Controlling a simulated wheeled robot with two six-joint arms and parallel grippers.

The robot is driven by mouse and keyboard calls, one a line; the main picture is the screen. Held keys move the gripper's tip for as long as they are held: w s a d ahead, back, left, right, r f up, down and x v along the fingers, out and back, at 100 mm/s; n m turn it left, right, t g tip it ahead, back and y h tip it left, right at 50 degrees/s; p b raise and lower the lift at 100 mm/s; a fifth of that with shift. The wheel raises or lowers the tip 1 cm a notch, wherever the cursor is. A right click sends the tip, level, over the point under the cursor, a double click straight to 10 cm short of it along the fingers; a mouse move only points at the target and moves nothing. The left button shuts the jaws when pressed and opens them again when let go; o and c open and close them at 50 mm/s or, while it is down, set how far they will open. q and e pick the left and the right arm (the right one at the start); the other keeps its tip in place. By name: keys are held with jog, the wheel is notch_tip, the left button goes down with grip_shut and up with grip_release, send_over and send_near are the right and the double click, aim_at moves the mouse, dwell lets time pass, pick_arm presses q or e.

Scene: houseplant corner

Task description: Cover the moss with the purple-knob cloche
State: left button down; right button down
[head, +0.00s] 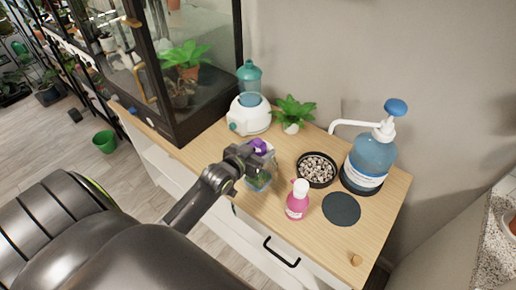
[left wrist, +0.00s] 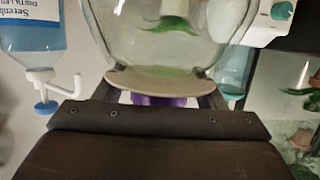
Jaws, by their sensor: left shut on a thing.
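My left gripper (head: 256,150) is shut on the purple knob (head: 260,145) of a clear glass cloche (head: 264,184), over the front part of the wooden cabinet top. In the left wrist view, the fingers stand on both sides of the purple knob (left wrist: 152,100), and the clear glass (left wrist: 130,50) fills the upper middle. Green shows through the glass in the head view, seemingly the moss, but I cannot tell it for sure. Whether the cloche's rim touches the surface is unclear. My right gripper is not in view.
A pink bottle (head: 297,200), a bowl of pebbles (head: 316,170), a dark round mat (head: 341,209) and a blue pump bottle (head: 370,160) stand to the right. A white-and-teal device (head: 249,115) and a small plant (head: 293,110) are behind. A glass terrarium (head: 200,20) stands at left.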

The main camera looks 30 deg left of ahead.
pick_arm(q)
jog(key=shift+w+f, duration=0.1)
jog(key=shift+f, duration=0.1)
dwell(0.6)
jog(key=shift+f+b, duration=1)
jog(key=shift+f, duration=0.25)
dwell(0.5)
jog(key=shift+c, duration=1.6)
grip_release()
jog(key=shift+o, duration=0.5)
jog(key=shift+f, duration=0.25)
jog(key=v, duration=1.7)
jog(key=shift+s+r+b, duration=0.2)
jog(key=shift+s+b, duration=0.1)
jog(key=shift+b, duration=0.15)
